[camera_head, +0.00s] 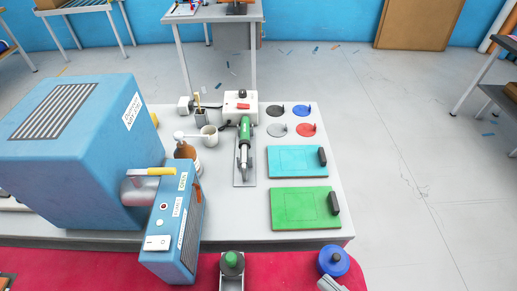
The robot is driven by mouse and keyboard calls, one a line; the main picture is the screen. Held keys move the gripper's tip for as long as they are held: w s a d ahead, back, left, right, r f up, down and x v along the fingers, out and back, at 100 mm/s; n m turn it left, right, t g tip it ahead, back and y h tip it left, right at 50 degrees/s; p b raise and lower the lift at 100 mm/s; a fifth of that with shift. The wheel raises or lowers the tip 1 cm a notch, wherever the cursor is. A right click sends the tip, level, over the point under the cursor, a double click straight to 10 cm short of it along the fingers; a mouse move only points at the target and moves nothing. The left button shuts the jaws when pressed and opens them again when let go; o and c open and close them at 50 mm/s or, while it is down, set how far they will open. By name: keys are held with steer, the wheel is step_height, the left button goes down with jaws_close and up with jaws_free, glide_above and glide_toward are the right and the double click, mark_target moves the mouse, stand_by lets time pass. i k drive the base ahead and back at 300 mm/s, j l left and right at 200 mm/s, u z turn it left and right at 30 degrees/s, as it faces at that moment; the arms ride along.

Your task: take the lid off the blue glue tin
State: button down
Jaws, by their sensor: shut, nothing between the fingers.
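A round blue tin (333,261) stands on the red surface at the lower right, near the front edge of the picture. A small darker knob-like part sits at the middle of its top. I take this to be the blue glue tin with its lid on. I cannot make out a seam between lid and tin. I cannot make out my gripper in this view.
Beside the tin lies a pale grey object (330,285), cut off by the picture's edge. A dark round piece with a green top (232,262) stands to the left. Behind are a grey bench (330,206), a green board (300,208) and a large blue machine (70,150).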

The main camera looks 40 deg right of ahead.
mark_target(334, 260)
steer(key=k+z, duration=0.1)
steer(key=k, duration=0.4)
steer(key=k+l+z, duration=0.15)
steer(key=k, duration=0.3)
